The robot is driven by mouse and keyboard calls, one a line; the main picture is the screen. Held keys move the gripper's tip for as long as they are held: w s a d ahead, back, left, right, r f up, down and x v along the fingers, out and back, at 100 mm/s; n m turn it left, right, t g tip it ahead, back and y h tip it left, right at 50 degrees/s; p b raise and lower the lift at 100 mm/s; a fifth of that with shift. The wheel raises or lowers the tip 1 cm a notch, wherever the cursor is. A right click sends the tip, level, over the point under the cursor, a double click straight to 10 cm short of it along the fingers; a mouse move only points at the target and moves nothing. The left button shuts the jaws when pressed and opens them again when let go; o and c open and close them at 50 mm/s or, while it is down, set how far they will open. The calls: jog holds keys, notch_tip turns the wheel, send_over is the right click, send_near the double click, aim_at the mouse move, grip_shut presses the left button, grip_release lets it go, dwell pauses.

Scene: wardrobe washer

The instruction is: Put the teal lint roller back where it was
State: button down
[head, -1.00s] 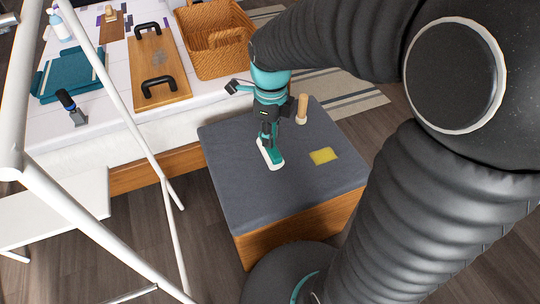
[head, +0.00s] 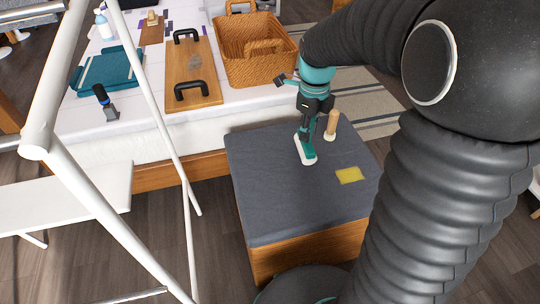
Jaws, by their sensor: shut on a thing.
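The teal lint roller (head: 307,152) has a white lower end and shows in the head view above the left-back part of a grey-topped bench (head: 275,205). My gripper (head: 308,128) is shut on its upper part and points down. I cannot tell whether the white end touches the grey top or hangs just above it. A similar tool with a wooden handle (head: 331,124) and a pale base stands upright just to the right, close beside my gripper. My gripper hides part of the roller's handle.
A yellow pad (head: 349,175) lies on the bench, right of the roller. The bench's front is clear. A white rack (head: 110,215) stands left.

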jog(key=w+d+r, duration=0.1)
jog(key=w+r, duration=0.3)
jog(key=w, duration=0.2)
jog(key=shift+n, duration=0.4)
jog(key=shift+w+a+f, duration=0.5)
jog(key=shift+a+f, duration=1.25)
jog(key=shift+f, duration=0.05)
jog(key=shift+w+a+f, duration=0.5)
jog(key=shift+a+f, duration=1.25)
jog(key=shift+f, duration=0.1)
jog(key=shift+w+a+f, duration=0.5)
jog(key=shift+a+f, duration=1.25)
jog(key=shift+f, duration=0.05)
jog(key=shift+f+b, duration=0.2)
jog(key=shift+b, duration=0.1)
jog(key=c, duration=0.9)
grip_release()
